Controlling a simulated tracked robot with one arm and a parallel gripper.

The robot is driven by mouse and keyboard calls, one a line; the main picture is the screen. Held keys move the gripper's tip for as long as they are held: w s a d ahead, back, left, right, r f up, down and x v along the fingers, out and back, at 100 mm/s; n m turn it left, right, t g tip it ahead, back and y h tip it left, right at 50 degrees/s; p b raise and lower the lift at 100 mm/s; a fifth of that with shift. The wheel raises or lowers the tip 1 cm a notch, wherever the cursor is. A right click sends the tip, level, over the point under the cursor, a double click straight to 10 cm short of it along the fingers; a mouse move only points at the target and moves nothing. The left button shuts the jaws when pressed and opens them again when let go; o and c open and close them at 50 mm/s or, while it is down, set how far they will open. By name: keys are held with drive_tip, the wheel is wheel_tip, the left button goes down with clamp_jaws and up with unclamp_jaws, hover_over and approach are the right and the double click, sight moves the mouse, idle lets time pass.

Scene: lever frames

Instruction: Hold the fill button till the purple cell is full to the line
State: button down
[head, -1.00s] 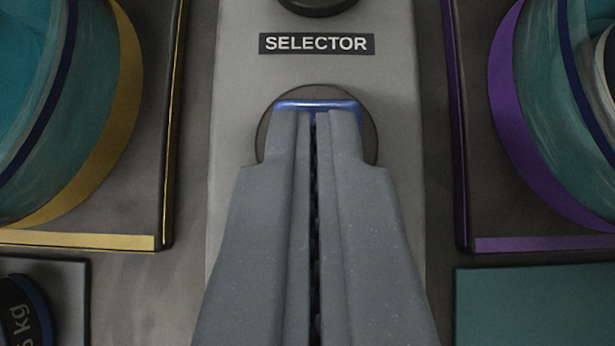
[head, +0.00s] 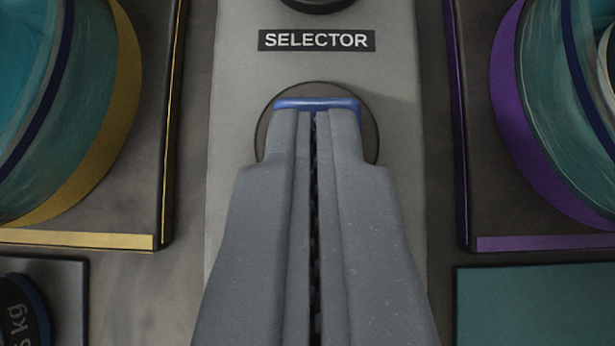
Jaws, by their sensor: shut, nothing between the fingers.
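My gripper (head: 314,118) is shut and empty, with its fingertips over the blue button (head: 318,104) on the grey panel. Only the button's far edge shows; the fingers hide the rest. Fingertips and button look to be touching, but I cannot tell how far the button is pressed. The purple cell (head: 530,140) is at the right, a clear cylinder with teal contents, a dark blue band and a purple base ring. It is cut off by the picture's edge, so I cannot tell its level against the line.
A yellow-ringed cell (head: 95,150) stands at the left. A SELECTOR label (head: 316,40) and part of a dark knob (head: 316,4) are beyond the button.

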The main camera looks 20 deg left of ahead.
drive_tip(key=shift+s+d+f+g, duration=0.2)
drive_tip(key=shift+s+f, duration=0.2)
drive_tip(key=shift+f, duration=0.2)
drive_tip(key=shift+s+d+f+g, duration=0.1)
drive_tip(key=shift+s+f+g, duration=0.1)
drive_tip(key=shift+s+f, duration=0.25)
drive_tip(key=shift+w+a+r, duration=0.1)
drive_tip(key=shift+w+r, duration=0.05)
drive_tip(key=shift+w, duration=0.05)
wheel_tip(320, 180, up, 6)
drive_tip(key=shift+f, duration=0.25)
drive_tip(key=b+v, duration=0.1)
drive_tip(key=v, duration=0.8)
drive_tip(key=shift+w+r+t+b, duration=0.15)
drive_tip(key=shift+r+t+b, duration=0.1)
drive_tip(key=shift+t+b, duration=0.15)
drive_tip(key=shift+a, duration=0.2)
